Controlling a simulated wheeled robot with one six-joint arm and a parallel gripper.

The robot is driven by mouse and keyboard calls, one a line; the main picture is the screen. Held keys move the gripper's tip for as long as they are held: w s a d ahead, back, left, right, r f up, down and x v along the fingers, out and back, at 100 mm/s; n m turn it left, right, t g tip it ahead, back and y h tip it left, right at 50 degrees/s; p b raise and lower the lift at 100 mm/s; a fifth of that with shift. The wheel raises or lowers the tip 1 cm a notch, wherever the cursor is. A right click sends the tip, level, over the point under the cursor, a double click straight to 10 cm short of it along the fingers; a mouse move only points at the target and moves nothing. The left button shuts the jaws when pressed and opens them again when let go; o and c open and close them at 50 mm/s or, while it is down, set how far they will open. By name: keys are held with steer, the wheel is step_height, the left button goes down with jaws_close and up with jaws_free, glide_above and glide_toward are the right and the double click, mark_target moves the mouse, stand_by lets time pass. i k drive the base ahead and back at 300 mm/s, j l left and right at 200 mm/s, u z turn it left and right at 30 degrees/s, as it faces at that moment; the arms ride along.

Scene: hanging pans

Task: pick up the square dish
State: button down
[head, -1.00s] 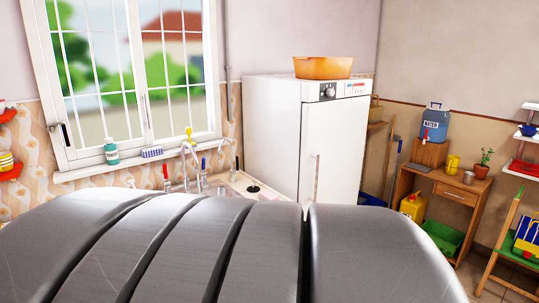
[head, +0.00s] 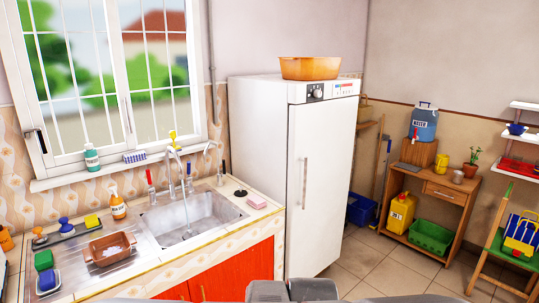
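A square brown dish (head: 109,248) with small side handles sits on the metal drainboard left of the sink, in the head view. It looks upright and its inside is partly visible. Nothing of mine touches it. Grey parts of my arm show along the bottom edge of the head view. My gripper's fingers are not in view.
The sink basin (head: 193,218) with tall taps is right of the dish. An orange soap bottle (head: 118,206), brushes and sponges (head: 44,261) stand around the dish. A white fridge (head: 310,170) bounds the counter on the right. The tiled floor (head: 370,262) beyond is partly free.

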mark_target(109, 250)
steer(key=k, duration=0.1)
steer(key=i+j, duration=0.25)
steer(key=j, duration=0.15)
steer(key=i+j, duration=0.25)
steer(key=j, duration=0.15)
steer(key=i+j, duration=0.25)
steer(key=j, duration=0.15)
steer(key=i+j, duration=0.2)
steer(key=j, duration=0.25)
steer(key=i+j, duration=0.25)
steer(key=j, duration=0.15)
